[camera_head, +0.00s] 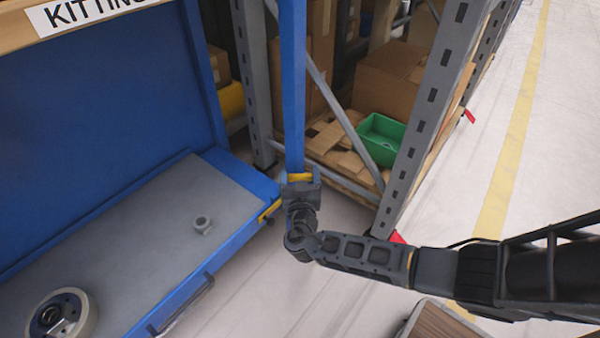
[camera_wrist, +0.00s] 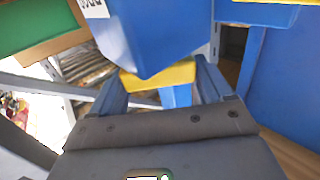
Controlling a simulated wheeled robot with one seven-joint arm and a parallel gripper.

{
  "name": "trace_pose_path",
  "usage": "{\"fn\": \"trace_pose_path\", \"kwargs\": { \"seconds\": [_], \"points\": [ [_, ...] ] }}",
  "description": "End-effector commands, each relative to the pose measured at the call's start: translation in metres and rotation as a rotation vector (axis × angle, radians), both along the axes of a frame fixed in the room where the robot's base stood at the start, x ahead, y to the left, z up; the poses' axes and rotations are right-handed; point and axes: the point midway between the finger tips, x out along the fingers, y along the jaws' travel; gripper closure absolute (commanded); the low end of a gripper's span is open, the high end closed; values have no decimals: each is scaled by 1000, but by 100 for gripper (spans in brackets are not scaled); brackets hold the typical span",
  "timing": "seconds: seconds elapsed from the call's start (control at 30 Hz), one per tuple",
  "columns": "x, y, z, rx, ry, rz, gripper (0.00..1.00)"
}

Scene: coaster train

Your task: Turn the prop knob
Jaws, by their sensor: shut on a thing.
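A yellow piece, which looks like the prop knob (camera_head: 299,177), sits at the lower end of a tall blue post (camera_head: 293,90). My gripper (camera_head: 301,184) is just below and against it. In the wrist view the yellow knob (camera_wrist: 158,76) lies between the two fingers of my gripper (camera_wrist: 160,85), which are shut on it. The blue post (camera_wrist: 155,35) rises beyond the knob. The fingers and palm hide part of the knob, so its turn angle cannot be told.
A blue bench with a grey top (camera_head: 150,225) is at left, bearing a grey nut-like part (camera_head: 202,225) and a round part (camera_head: 60,315). A grey rack upright (camera_head: 425,120) stands close at right, near a green bin (camera_head: 377,140). Open floor (camera_head: 530,130) lies further right.

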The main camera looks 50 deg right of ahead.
Motion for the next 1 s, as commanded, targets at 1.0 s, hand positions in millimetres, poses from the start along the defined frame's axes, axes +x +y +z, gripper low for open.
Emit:
{"fn": "trace_pose_path", "kwargs": {
  "seconds": [1.0],
  "points": [
    [-1,-1,-3,0,6,700,51]
  ]
}}
